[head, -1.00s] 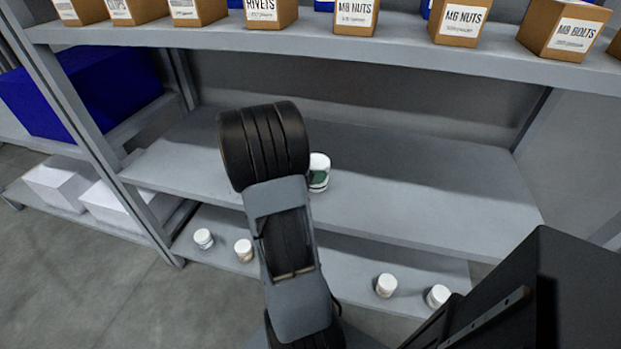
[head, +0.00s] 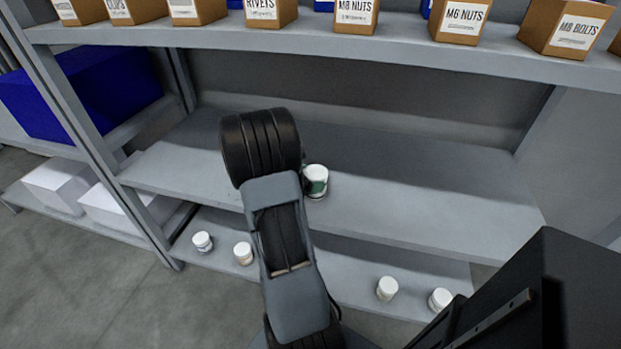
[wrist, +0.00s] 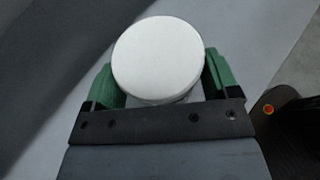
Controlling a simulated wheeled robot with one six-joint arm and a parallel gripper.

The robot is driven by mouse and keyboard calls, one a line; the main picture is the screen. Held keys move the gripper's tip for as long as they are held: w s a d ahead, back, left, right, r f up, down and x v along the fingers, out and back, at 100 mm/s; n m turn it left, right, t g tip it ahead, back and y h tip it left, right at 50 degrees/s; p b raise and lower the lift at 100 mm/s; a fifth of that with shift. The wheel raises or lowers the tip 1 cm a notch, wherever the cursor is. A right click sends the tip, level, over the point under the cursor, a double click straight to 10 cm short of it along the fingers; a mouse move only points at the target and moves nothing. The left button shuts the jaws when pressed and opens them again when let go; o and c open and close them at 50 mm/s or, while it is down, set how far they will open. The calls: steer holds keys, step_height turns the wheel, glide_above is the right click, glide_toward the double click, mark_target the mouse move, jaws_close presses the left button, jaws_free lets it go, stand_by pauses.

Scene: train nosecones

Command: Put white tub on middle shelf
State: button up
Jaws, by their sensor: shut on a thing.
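The white tub (head: 317,174) shows beside my black wrist in the head view, at the middle shelf (head: 430,205). It looks upright. Its round white lid (wrist: 158,58) fills the centre of the wrist view. My gripper (wrist: 160,82) has green fingers on both sides of the tub and is shut on it. In the head view, one green finger (head: 314,187) shows against the tub, and my arm hides the rest of the gripper. The tub's base is low over the shelf surface; I cannot tell if it touches.
On the lower shelf stand several small white-lidded tubs, two at left (head: 203,242) and two at right (head: 387,288). The upper shelf (head: 400,52) holds labelled brown boxes (head: 462,20). A shelf upright (head: 95,140) stands at left. The middle shelf is clear to the right.

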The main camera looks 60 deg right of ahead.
steer(key=o, duration=1.3)
steer(key=shift+r, duration=0.2)
steer(key=p+v, duration=0.2)
steer(key=v, duration=1)
steer(key=s+a+r+m+t+y, duration=0.1)
steer(key=a+m+t+y, duration=0.2)
steer(key=a, duration=0.6)
steer(key=s+a+r+m+t+y, duration=0.1)
steer(key=a+m+t+y, duration=0.2)
steer(key=a, duration=0.6)
steer(key=s+a+r+m+t+y, duration=0.1)
steer(key=a+m+t+y, duration=0.2)
steer(key=a+m+y, duration=0.3)
steer(key=shift+s+a+r+m, duration=0.1)
steer(key=shift+a+r+m, duration=0.1)
steer(key=shift+a, duration=0.8)
steer(key=shift+a+r+m, duration=0.2)
steer(key=shift+a, duration=0.75)
